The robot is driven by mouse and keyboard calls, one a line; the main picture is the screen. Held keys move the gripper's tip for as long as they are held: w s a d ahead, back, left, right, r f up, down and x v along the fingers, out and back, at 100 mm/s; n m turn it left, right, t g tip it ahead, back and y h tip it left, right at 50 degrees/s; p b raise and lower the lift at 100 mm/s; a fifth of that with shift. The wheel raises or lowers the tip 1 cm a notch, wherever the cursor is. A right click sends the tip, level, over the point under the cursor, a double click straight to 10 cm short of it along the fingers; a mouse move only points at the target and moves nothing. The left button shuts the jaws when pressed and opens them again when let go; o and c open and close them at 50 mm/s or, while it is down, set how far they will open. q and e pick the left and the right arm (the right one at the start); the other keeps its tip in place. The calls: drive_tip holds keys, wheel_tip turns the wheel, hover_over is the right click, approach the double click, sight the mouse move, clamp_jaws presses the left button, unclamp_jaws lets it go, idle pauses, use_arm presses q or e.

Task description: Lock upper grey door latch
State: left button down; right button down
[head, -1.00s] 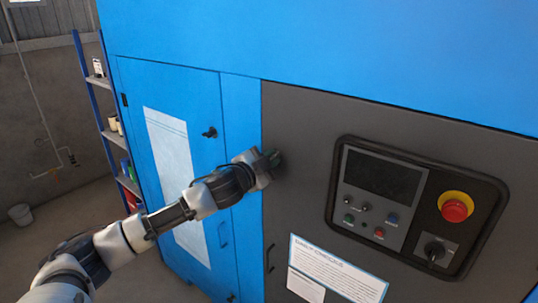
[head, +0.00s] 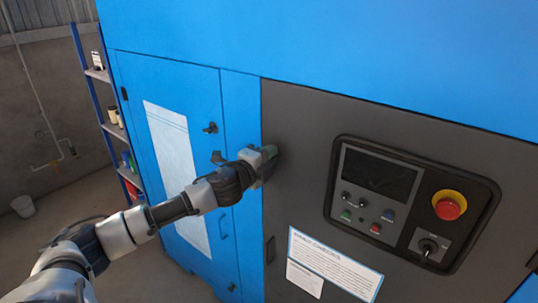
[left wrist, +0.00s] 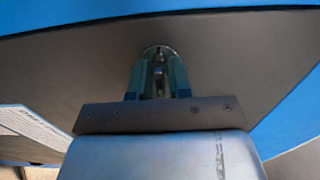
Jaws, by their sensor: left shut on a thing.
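The grey door (head: 310,190) is closed flat in the blue cabinet. Its upper latch (left wrist: 158,54) shows in the left wrist view as a small round metal fitting with a narrow piece between my fingers. In the head view my gripper hides this latch. My left gripper (head: 272,158) is at the upper left edge of the grey door. In the left wrist view its two greenish fingers (left wrist: 158,76) are shut on the latch, one on each side. The latch's exact turn is hard to read. My right gripper is in neither view.
A lower dark latch (head: 270,250) is on the grey door's left edge. The control panel (head: 410,205) with a red stop button (head: 449,206) sits to the right. A blue door (head: 180,130) with a black handle (head: 210,128) is on the left.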

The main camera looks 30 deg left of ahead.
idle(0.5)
use_arm(q)
drive_tip(key=c, duration=1.2)
unclamp_jaws()
drive_tip(key=shift+s+a+b, duration=0.2)
drive_tip(key=shift+s+b, duration=1.3)
drive_tip(key=shift+s, duration=1.2)
drive_tip(key=shift+s+a+b, duration=0.15)
drive_tip(key=shift+s+b, duration=1.3)
drive_tip(key=shift+s, duration=1.25)
drive_tip(key=shift+a+f, duration=0.1)
